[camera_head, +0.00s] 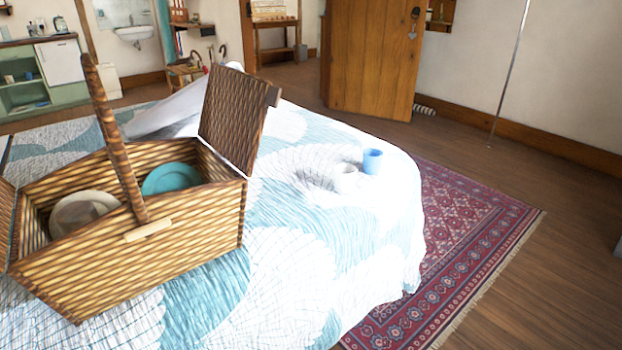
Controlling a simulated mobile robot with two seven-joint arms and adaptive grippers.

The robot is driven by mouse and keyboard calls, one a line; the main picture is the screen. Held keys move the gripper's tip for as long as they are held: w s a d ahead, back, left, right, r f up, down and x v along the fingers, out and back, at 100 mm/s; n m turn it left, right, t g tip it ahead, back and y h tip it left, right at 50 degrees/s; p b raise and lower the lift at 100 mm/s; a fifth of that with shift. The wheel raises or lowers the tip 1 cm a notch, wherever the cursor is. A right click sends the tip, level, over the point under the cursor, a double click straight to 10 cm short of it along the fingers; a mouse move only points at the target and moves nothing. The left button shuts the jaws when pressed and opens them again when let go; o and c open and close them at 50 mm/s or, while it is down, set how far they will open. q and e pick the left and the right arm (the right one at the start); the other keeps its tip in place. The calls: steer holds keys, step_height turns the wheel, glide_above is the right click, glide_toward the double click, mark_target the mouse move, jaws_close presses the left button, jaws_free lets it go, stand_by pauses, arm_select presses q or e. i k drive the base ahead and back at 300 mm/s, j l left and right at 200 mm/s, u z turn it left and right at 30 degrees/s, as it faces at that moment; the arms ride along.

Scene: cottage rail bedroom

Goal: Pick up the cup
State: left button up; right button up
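A blue cup (372,161) stands upright on the bed, near its right edge. The task does not say which cup is meant. Neither of my grippers shows in the head view.
A large open wicker basket (190,228) with a tall handle stands on the bed (300,265), left of the cups. It holds a teal plate (172,179) and a pale plate (82,212). A red patterned rug (470,238) and wooden floor lie right of the bed.

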mark_target(345, 179)
steer(key=i+l+u, duration=0.2)
steer(key=l+u, duration=0.25)
steer(key=l, duration=0.2)
steer(key=i+l+u, duration=0.2)
steer(key=l, duration=0.15)
steer(key=i+l+u, duration=0.1)
steer(key=l, duration=1)
steer(key=i+l+u, duration=0.1)
steer(key=l, duration=1.05)
